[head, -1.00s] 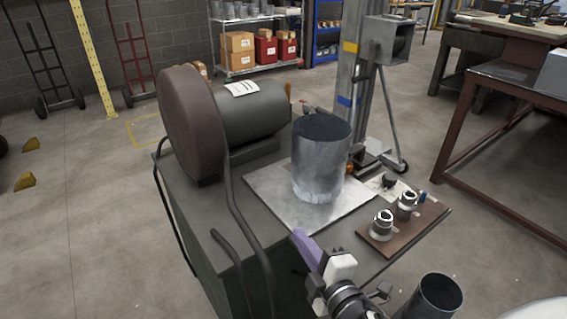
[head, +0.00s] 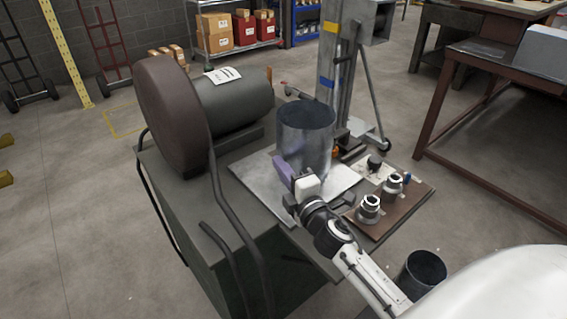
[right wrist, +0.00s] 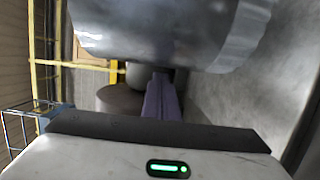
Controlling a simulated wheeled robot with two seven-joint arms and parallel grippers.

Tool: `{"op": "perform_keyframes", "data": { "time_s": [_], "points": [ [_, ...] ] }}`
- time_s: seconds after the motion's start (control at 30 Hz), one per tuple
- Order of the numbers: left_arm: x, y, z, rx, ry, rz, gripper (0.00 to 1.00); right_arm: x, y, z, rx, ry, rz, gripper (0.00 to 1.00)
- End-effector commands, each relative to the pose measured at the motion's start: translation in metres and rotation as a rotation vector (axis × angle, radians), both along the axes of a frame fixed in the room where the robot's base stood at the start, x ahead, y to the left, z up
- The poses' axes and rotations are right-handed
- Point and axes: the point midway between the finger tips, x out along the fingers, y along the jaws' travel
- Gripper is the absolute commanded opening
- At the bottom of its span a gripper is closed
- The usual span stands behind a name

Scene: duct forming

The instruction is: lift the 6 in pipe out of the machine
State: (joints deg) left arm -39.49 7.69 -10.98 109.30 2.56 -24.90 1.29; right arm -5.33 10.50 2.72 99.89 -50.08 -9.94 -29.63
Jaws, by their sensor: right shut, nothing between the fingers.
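A grey sheet-metal pipe (head: 305,135) stands upright on a flat metal plate (head: 256,178) on top of the dark machine (head: 190,190). Its open top faces up. My right gripper (head: 283,172), with purple fingers, is shut and empty at the near left side of the pipe, low down, hiding part of its lower wall. In the right wrist view the pipe (right wrist: 160,35) fills the top and the shut fingers (right wrist: 161,98) point toward it. I cannot tell whether they touch it. My left gripper is not in view.
A brown round housing (head: 175,105) and dark cylinder (head: 235,105) stand left of the pipe. A post (head: 340,60) rises behind it. Another dark pipe (head: 422,268) is at lower right.

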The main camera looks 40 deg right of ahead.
Motion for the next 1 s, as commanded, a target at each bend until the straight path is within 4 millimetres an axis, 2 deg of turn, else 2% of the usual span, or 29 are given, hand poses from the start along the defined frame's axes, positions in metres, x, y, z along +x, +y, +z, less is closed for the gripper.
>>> {"op": "perform_keyframes", "data": {
  "time_s": [0.1, 0.47, 0.67, 1.0],
  "points": [
    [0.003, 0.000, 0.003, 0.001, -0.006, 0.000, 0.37, 0.000, -0.007, 0.000, 0.000, 0.001, -0.001, 0.00],
    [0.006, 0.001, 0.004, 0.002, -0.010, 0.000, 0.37, 0.000, -0.009, 0.000, 0.001, 0.000, -0.001, 0.00],
    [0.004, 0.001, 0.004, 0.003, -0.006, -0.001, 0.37, 0.002, -0.027, 0.000, 0.000, 0.000, -0.002, 0.00],
    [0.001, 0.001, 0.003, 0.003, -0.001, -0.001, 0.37, 0.002, -0.023, 0.000, 0.002, 0.000, -0.001, 0.00]
  ]
}}
